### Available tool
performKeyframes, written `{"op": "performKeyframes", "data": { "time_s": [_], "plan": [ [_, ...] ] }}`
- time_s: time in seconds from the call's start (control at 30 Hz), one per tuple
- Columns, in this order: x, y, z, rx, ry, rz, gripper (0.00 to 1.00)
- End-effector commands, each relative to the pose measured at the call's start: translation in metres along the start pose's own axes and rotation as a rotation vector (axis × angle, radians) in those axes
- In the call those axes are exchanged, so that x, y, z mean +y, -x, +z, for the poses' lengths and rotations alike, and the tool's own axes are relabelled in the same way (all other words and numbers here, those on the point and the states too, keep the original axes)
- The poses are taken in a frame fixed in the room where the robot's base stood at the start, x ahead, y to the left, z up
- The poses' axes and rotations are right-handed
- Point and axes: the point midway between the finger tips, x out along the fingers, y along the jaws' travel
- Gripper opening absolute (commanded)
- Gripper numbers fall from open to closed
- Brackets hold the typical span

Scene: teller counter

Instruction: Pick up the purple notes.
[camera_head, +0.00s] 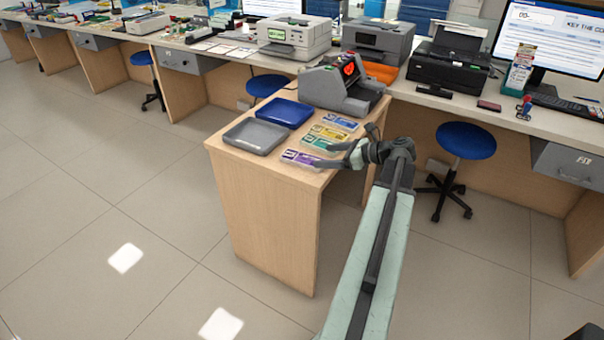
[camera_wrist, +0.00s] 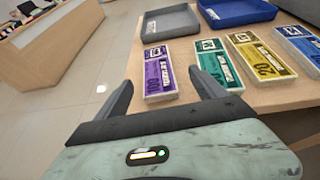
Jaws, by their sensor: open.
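The purple notes (camera_wrist: 159,74) are a flat bundle near the edge of the small wooden table, at the end of a row of bundles. They also show in the head view (camera_head: 300,158), left of my gripper (camera_head: 342,157). In the wrist view my gripper (camera_wrist: 163,92) is open, with its fingers apart. The purple bundle shows between the two fingers, ahead of the palm. No contact shows, and I cannot tell the exact height of the fingers above the table.
Green notes (camera_wrist: 217,67) lie close right of the purple ones, then yellow notes (camera_wrist: 260,57) and blue notes (camera_wrist: 301,46). A grey tray (camera_head: 238,146) and a blue tray (camera_head: 304,106) sit behind. A counting machine (camera_head: 328,86) stands at the back.

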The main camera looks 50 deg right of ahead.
Motion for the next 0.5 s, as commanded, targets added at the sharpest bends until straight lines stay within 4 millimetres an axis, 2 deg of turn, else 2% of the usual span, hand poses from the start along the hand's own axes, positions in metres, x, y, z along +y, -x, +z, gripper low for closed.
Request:
{"op": "performKeyframes", "data": {
  "time_s": [0.07,0.3,0.5],
  "plan": [
    [0.000,0.000,0.001,-0.002,-0.004,-0.001,0.80],
    [0.001,-0.027,0.000,0.001,0.000,0.002,0.80],
    [0.003,-0.038,-0.001,0.002,0.002,0.003,0.80]
  ]
}}
